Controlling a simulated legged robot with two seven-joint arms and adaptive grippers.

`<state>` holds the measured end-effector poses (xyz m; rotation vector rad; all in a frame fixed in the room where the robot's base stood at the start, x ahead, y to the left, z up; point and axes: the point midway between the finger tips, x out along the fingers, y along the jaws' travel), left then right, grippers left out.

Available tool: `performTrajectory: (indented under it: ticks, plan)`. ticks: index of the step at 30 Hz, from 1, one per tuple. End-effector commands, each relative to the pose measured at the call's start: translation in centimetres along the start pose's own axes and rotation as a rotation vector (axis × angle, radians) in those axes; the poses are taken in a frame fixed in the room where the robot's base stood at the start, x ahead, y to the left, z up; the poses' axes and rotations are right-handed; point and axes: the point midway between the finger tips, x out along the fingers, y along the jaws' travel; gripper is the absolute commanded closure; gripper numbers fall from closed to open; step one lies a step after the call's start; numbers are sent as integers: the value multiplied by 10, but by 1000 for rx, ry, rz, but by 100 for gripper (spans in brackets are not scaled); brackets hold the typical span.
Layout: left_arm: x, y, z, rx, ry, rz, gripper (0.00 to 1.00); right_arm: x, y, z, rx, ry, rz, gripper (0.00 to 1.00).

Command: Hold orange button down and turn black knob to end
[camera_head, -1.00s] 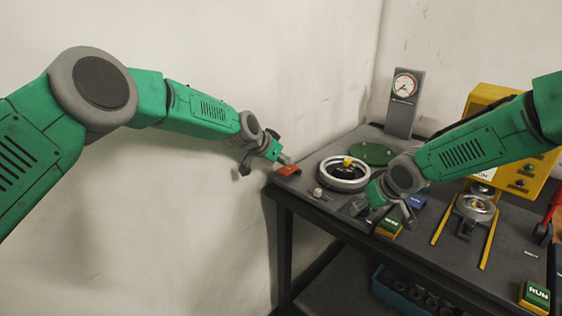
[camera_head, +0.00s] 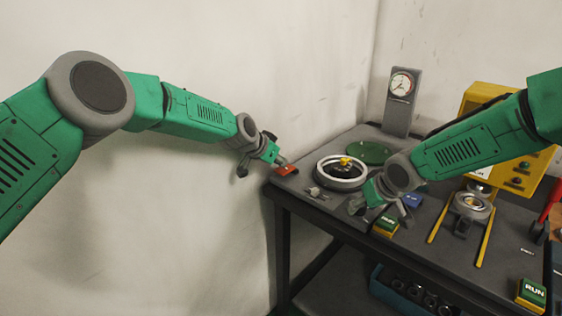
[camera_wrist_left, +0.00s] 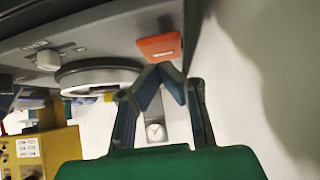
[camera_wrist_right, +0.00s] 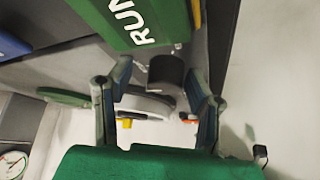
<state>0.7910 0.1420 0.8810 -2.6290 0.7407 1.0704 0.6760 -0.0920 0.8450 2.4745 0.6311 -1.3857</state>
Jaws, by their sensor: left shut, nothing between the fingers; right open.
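The orange button (camera_head: 287,170) is a flat block at the table's left corner. My left gripper (camera_head: 282,161) is shut and empty, its tips at the button. In the left wrist view the closed fingertips (camera_wrist_left: 160,70) meet just by the button (camera_wrist_left: 160,46); I cannot tell whether it is pressed. A small knob (camera_head: 314,191) stands on the tabletop in front of the ring. In the right wrist view a dark cylindrical knob (camera_wrist_right: 166,74) shows between the open fingers, apart from them. My right gripper (camera_head: 380,208) is open and empty, to the knob's right.
A silver ring fixture (camera_head: 342,173) stands behind the knob, with a green disc (camera_head: 372,153) and a gauge (camera_head: 401,90) further back. A green RUN block (camera_head: 386,226) sits close to my right gripper. The wall (camera_head: 200,220) is close on the left.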

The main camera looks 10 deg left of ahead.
Motion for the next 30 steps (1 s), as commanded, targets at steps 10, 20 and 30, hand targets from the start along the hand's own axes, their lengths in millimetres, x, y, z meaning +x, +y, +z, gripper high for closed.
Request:
performTrajectory:
  ticks: [10,20,30]
  plan:
    - [7,-1,8,0,1,-1,100,0,0,0,0,0,0,53]
    - [9,1,9,2,-1,-1,100,0,1,0,0,1,-1,53]
    - [7,-1,7,0,0,-1,100,0,0,0,0,0,0,53]
